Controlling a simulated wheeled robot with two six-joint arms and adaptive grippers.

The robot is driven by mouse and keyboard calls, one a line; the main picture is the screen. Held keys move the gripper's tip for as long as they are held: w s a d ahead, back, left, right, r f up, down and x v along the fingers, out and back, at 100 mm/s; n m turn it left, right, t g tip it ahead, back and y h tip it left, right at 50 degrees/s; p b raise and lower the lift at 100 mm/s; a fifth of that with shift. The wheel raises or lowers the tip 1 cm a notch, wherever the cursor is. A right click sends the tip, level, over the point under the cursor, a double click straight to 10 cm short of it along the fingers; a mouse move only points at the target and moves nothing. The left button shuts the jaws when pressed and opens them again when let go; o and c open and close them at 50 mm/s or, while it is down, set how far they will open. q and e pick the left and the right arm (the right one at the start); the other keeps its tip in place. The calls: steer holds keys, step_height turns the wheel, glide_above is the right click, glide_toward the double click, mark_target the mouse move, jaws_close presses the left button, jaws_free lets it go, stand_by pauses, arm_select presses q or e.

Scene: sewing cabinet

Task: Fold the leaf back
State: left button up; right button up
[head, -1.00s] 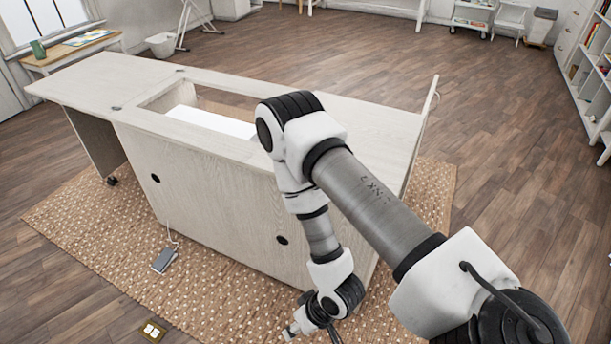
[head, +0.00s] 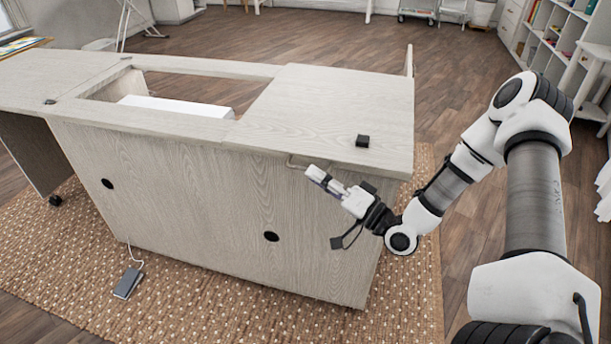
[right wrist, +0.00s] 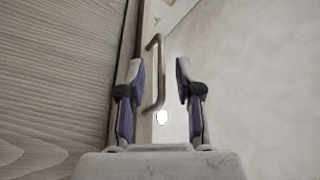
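The pale wood leaf (head: 325,105) lies flat over the right part of the cabinet (head: 190,190) top. A thin bar handle (head: 305,163) shows under its front edge. My right gripper (head: 323,181) is just in front of the cabinet, close below that edge. In the right wrist view the handle (right wrist: 160,75) stands between the tips of the two spread fingers, nearer the left one. I see no finger closed on it. Another leaf (head: 45,75) extends flat at the far left. My left gripper is not in view.
A small black block (head: 362,141) sits on the right leaf near its front edge. The cabinet top has an open well (head: 185,95) with a white surface inside. A pedal (head: 128,284) with a cord lies on the patterned rug (head: 230,305).

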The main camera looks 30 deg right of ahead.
mark_target(305, 169)
steer(key=shift+b+x, duration=0.3)
steer(key=shift+x, duration=1.7)
jaws_close()
steer(key=w+d+r+m+p, duration=0.1)
steer(key=d+r+p, duration=0.1)
steer(key=r+p, duration=0.6)
steer(key=w+d+r+m+g+h+p, duration=0.1)
steer(key=w+d+r+m+p, duration=0.1)
steer(key=r+p, duration=0.6)
steer(key=w+d+r+m+p, duration=0.1)
steer(key=w+d+r+p, duration=0.1)
steer(key=r+p, duration=0.7)
step_height(305, 169, up, 3)
steer(key=shift+f+m+h, duration=0.25)
steer(key=shift+m+h, duration=0.05)
steer(key=shift+m, duration=0.1)
jaws_free()
